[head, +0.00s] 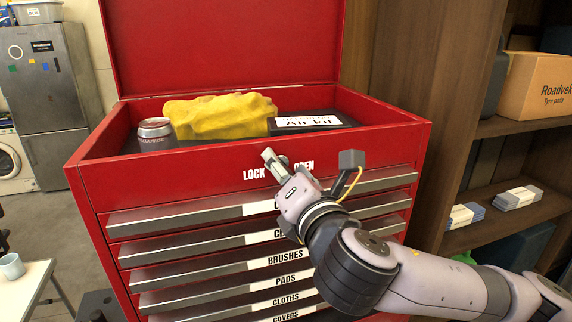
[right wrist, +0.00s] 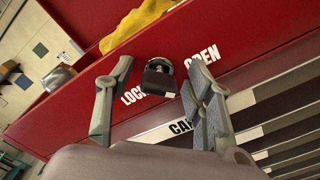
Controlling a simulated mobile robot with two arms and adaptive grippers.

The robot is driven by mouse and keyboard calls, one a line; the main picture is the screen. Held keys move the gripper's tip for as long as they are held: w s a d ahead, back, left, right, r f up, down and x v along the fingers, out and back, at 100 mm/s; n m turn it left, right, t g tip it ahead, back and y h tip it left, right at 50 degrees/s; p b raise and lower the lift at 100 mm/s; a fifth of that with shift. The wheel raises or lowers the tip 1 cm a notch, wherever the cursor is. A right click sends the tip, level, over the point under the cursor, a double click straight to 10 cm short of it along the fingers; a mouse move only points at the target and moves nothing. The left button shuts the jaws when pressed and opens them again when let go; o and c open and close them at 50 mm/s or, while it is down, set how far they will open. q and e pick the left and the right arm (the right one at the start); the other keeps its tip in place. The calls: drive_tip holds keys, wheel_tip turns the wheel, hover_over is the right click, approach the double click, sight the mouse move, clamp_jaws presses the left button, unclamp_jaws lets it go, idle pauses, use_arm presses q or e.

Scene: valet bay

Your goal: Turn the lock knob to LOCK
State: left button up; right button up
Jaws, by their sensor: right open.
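The lock knob (right wrist: 160,77) is a dark block with a silvery ring, set on the red front of the tool chest (head: 90,185). In the right wrist view it sits between the words LOCK (right wrist: 132,95) and OPEN (right wrist: 204,60). My right gripper (head: 276,161) is at this front panel and mostly covers the knob in the head view. In the right wrist view my right gripper (right wrist: 157,76) is open, with one finger on each side of the knob. Gaps show beside the knob, so I see no grip on it. My left gripper is not in view.
The chest's open top holds a yellow cloth (head: 220,115), a can (head: 155,133) and a dark labelled box (head: 312,122). Drawers with metal handles (head: 180,219) lie below the knob. A wooden shelf (head: 492,126) stands close at the right.

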drive_tip(key=shift+c, duration=0.4)
clamp_jaws()
